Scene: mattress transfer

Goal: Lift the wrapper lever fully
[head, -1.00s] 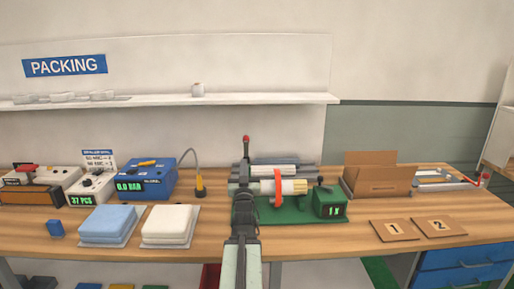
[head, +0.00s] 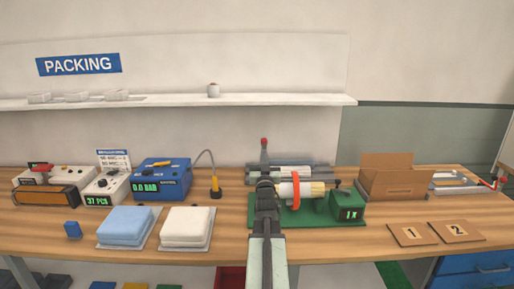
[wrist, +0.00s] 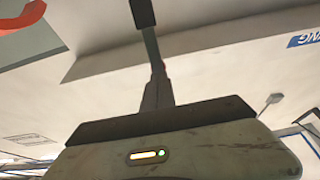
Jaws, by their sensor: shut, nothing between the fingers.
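The wrapper, on a green base (head: 318,217), stands at mid-bench with grey rollers, a pale roll and an orange-red ring (head: 295,190). A red-knobbed lever (head: 264,147) stands upright at its back left; its foot is hidden behind the machine and my arm. My gripper (head: 265,182) is in front of the machine's left part, left of the ring, and looks shut and empty. In the wrist view the dark fingertip (wrist: 143,12) points up, with the ring (wrist: 25,17) at upper left. No contact between gripper and lever shows.
A green box with a lit display (head: 347,206) sits at the base's right end. A cardboard box (head: 388,184) and two numbered tiles lie right. A white pad (head: 186,224), a blue pad (head: 125,223) and a blue device (head: 160,180) are left. Bare wood lies in front.

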